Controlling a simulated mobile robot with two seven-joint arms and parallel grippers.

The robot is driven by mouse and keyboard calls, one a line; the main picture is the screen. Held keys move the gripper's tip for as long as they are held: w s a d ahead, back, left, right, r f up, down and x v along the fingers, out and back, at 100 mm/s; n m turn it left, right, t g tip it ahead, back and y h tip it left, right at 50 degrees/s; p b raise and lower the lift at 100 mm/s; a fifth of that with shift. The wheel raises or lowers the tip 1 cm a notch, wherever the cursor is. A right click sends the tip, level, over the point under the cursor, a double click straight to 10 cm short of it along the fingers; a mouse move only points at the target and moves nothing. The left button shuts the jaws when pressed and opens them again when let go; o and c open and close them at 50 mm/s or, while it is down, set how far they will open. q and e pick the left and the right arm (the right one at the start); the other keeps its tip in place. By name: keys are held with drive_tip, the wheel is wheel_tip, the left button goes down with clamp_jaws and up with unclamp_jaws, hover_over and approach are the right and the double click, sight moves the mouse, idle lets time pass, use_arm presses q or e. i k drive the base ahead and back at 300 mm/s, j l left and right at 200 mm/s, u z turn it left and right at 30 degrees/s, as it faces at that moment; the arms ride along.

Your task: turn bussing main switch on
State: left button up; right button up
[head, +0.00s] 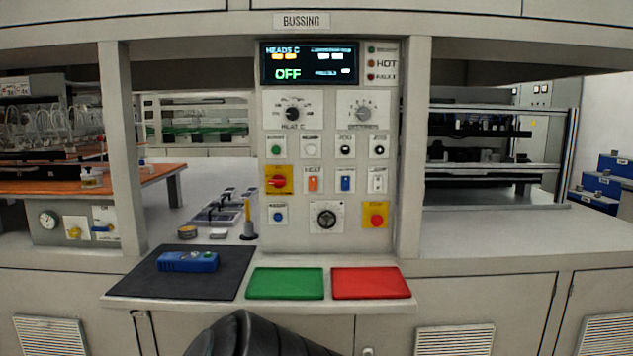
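A control panel (330,240) under a "BUSSING" sign (301,21) stands upright in the middle of the head view. At its left side a red rotary switch (278,181) sits on a yellow plate; it looks like the main switch, but its label is too small to read. Its red handle appears to lie roughly horizontal. The display (308,63) at the panel's top is lit and reads "OFF" in green. Neither of my grippers shows in the view.
A red button (376,220) on another yellow plate sits lower right. Several knobs, buttons and rockers surround the switch. On the shelf below lie a black mat (130,283) with a blue device (188,261), a green pad (285,284) and a red pad (370,284). A dark ribbed shape (250,338) rises at the bottom.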

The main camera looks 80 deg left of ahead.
sight(278, 181)
drive_tip(key=u, duration=2.8)
